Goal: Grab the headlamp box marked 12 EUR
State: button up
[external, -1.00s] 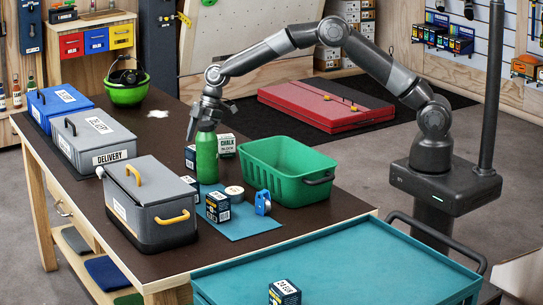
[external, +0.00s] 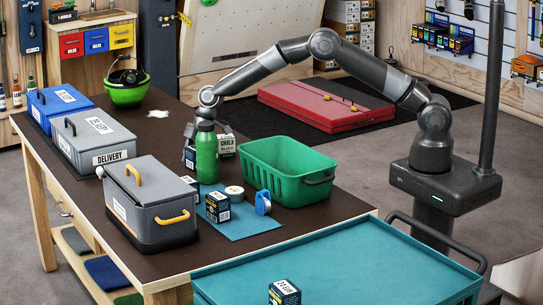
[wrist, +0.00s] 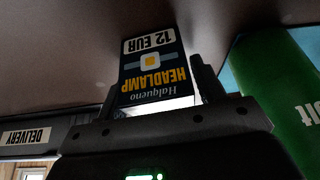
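The headlamp box marked 12 EUR (wrist: 152,65) is dark with yellow and white lettering. It appears upside down in the wrist view, against the brown table top. My gripper (wrist: 153,88) has one finger on each side of the box's near end. The fingers look open, with a narrow gap at the left; contact on the right is unclear. In the external view my gripper (external: 194,132) points down behind the green bottle (external: 207,157), and the box (external: 189,158) shows only partly at the bottle's left.
The green bottle (wrist: 275,90) stands close beside my gripper. Another small dark box (external: 218,207) and blue item (external: 263,202) lie on the blue mat (external: 240,228). Grey cases (external: 150,195) line the left.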

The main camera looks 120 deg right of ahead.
jog(key=c, duration=0.7)
jog(key=shift+c, duration=0.2)
